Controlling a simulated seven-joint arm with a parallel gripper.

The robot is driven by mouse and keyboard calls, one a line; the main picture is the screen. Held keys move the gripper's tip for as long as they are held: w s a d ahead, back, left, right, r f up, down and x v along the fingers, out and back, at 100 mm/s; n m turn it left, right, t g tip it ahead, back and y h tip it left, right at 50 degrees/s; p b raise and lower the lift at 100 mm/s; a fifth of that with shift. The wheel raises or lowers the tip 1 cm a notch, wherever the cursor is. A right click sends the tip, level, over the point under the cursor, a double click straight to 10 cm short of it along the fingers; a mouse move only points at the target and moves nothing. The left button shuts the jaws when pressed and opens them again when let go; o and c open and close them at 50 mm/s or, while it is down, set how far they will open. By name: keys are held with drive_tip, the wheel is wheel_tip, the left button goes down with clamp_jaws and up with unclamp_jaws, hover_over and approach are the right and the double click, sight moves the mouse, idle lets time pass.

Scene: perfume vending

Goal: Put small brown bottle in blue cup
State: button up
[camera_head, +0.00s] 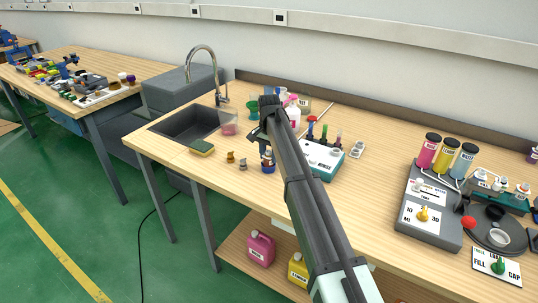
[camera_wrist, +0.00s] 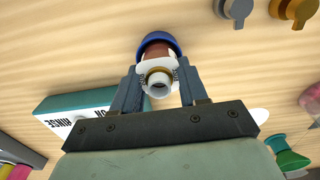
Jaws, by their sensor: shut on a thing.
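My gripper (camera_wrist: 158,76) is shut on the small brown bottle (camera_wrist: 155,51), which has a white neck and an open mouth facing the wrist camera. The blue cup (camera_wrist: 158,39) shows as a blue rim around the bottle's far end in the wrist view. In the head view the blue cup (camera_head: 268,169) stands on the table below my gripper, close to the bottle. I cannot tell whether the bottle's base is inside the cup or just above it. My arm and gripper hide part of the bottle in the head view.
A teal rinse box (camera_head: 321,160) stands close on the right. A grey stopper (camera_head: 243,164) and a golden stopper (camera_head: 230,157) stand on the left. A sponge (camera_head: 201,148) lies by the sink (camera_head: 185,124). The table's front edge is near.

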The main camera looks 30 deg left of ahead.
drive_tip(key=shift+f, duration=0.15)
drive_tip(key=o, duration=1)
drive_tip(key=shift+o, duration=0.2)
wheel_tip(320, 180, up, 12)
drive_tip(key=shift+r, duration=0.2)
